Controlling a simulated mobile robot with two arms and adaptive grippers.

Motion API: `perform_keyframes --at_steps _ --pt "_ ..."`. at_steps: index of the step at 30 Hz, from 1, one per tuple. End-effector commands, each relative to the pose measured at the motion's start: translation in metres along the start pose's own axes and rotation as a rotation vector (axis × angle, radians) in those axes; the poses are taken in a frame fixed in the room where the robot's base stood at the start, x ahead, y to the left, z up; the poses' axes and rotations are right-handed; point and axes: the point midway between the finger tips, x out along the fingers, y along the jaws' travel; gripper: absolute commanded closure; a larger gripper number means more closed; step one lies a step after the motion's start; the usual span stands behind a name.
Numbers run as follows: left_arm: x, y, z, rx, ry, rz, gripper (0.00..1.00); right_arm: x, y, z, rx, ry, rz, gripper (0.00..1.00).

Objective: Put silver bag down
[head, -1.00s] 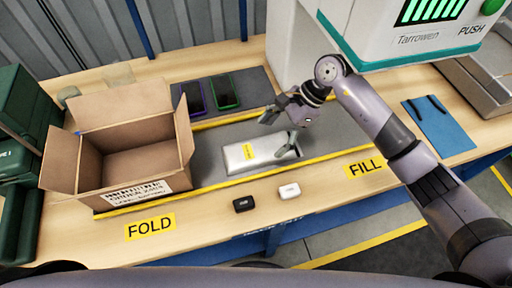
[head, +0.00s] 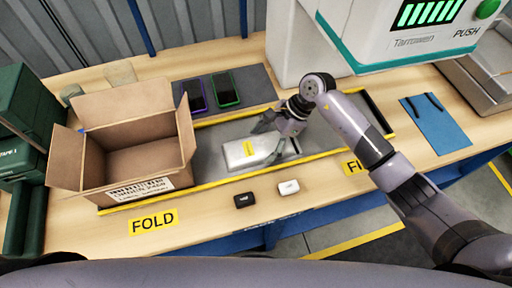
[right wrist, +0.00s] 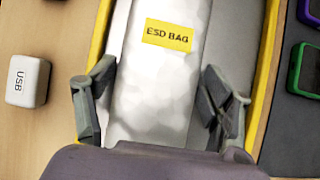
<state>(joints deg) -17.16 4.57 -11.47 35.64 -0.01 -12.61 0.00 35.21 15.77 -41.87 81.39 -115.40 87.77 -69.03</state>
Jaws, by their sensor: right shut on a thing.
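The silver bag (head: 244,153) with a yellow label lies flat along the grey strip (head: 208,165) between the yellow lines, right of the open carton. In the right wrist view the bag (right wrist: 150,95) runs up the middle, and its label reads ESD BAG. My right gripper (head: 270,143) is at the bag's right end, with one finger on each long side. In the wrist view the fingers of the gripper (right wrist: 160,88) flank the bag and are shut on it. Any gap under the bag cannot be made out. My left gripper is not in view.
An open brown carton (head: 140,160) stands on the left of the bench. A black block (head: 244,200) and a white USB block (head: 288,187) lie in front of the strip. Two phones (head: 224,90) lie behind it. A white machine (head: 400,40) stands at the back right.

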Motion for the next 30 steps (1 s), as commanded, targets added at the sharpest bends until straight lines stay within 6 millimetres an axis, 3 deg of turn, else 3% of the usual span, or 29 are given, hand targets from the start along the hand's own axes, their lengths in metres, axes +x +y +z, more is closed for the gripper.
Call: perform_keyframes --at_steps 6,14,27,30 --pt "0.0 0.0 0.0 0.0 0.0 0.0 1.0 -0.001 0.0 0.001 -0.001 -0.001 -0.001 0.56" --pt "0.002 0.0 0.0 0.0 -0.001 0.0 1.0 -0.003 -0.001 0.002 -0.002 -0.001 -0.002 0.56" --pt "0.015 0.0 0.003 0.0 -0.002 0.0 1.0 -0.031 -0.001 0.018 -0.002 0.001 -0.002 0.56" --pt "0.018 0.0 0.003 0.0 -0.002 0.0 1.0 -0.036 -0.001 0.007 0.001 0.002 -0.001 0.56"
